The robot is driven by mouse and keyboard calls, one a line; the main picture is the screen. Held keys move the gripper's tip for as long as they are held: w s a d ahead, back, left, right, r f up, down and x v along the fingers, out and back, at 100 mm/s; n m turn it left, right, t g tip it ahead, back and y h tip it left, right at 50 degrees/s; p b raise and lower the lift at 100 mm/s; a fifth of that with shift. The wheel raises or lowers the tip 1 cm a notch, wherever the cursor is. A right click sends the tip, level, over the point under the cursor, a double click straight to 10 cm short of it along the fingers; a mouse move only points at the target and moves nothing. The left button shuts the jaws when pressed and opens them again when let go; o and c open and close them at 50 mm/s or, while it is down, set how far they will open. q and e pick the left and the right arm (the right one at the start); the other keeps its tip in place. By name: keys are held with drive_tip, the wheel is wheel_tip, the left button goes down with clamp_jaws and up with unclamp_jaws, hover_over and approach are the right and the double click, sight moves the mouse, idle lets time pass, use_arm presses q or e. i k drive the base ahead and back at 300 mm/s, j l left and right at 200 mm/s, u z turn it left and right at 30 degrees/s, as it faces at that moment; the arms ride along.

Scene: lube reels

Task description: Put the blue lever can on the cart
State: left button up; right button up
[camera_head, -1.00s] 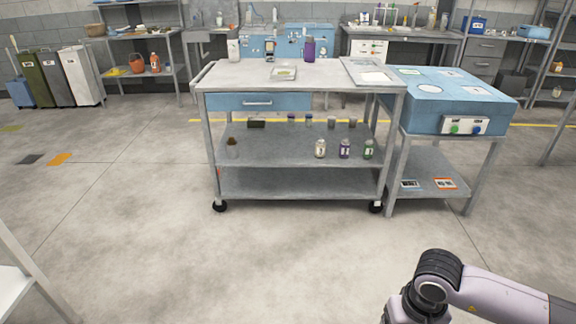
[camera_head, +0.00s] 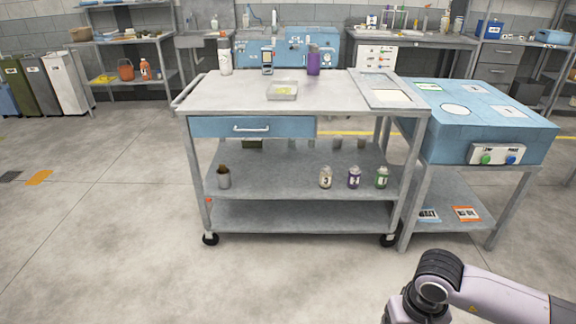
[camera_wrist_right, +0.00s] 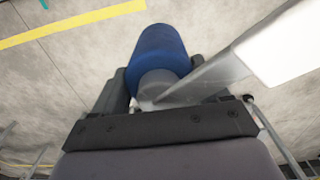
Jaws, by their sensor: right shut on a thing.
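The blue lever can (camera_wrist_right: 160,52) is in the right wrist view, a blue cylinder with a grey end towards the gripper. My right gripper (camera_wrist_right: 155,95) is shut on it and holds it above the floor. In the head view only my right arm shows at the lower right; its gripper and the can are out of that view. The cart (camera_head: 300,92) stands ahead, a grey metal cart with a blue drawer, two lower shelves and castors. My left gripper is in neither view.
The cart top carries a white bottle (camera_head: 224,56), a handheld device (camera_head: 267,62), a purple bottle (camera_head: 313,60) and a small tray (camera_head: 282,90). Its front half is mostly clear. Small bottles stand on the middle shelf. A blue machine (camera_head: 475,118) on a stand adjoins the right side. Floor ahead is clear.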

sight(262, 95)
drive_tip(key=i+u, duration=0.1)
drive_tip(key=i, duration=0.85)
drive_tip(key=i+l+u, duration=0.1)
drive_tip(key=i, duration=0.9)
drive_tip(key=i+u, duration=0.15)
drive_tip(key=u, duration=0.8)
